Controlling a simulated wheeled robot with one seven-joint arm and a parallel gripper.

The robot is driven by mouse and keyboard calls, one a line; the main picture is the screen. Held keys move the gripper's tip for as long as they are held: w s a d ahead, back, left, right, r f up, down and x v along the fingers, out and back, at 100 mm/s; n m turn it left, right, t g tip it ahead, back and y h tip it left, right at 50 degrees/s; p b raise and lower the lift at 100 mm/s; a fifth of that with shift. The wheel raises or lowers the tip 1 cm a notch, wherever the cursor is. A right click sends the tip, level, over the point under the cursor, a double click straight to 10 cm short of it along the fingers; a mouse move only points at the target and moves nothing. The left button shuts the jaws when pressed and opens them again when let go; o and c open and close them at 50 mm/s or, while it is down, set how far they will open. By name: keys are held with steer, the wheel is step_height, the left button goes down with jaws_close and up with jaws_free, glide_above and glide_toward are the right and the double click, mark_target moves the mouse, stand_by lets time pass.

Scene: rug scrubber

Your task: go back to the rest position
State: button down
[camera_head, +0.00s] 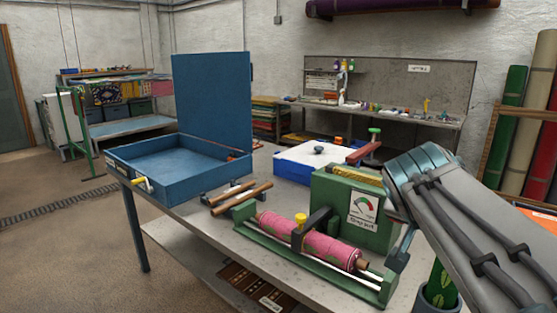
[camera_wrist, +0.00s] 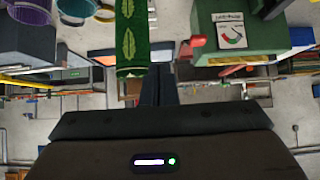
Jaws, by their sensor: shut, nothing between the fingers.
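My gripper (camera_wrist: 158,86) is shut and empty in the wrist view, its dark fingers together in the middle of the picture. A green leaf-patterned roll (camera_wrist: 131,35) is just above and left of the fingertips there; I cannot tell how far apart they are. The green box with a gauge (camera_wrist: 240,28) is at the upper right of that view. In the head view my arm reaches in from the right, beside the green gauge box (camera_head: 345,203); the fingertips are not clear there. The leaf-patterned roll (camera_head: 442,287) stands in a dark holder below my arm.
The table (camera_head: 203,218) holds an open blue box (camera_head: 143,178), wooden rods (camera_head: 240,197), a pink roller (camera_head: 310,240) in a green frame and a blue-white tray (camera_head: 295,172). Rolled rugs (camera_head: 539,110) stand at the right. The floor at left (camera_head: 60,245) is clear.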

steer(key=s+a+f+n+g+y+p, duration=0.1)
steer(key=s+a+f+n+g+y, duration=0.1)
steer(key=f, duration=0.6)
steer(key=s+a+f+n+g+y+p, duration=0.2)
steer(key=s+a+f+n+y, duration=0.2)
steer(key=s+a+f, duration=0.4)
steer(key=shift+s+a+f+n+g, duration=0.15)
steer(key=shift+s+f+n+g, duration=0.2)
steer(key=shift+n, duration=0.55)
steer(key=shift+r, duration=0.15)
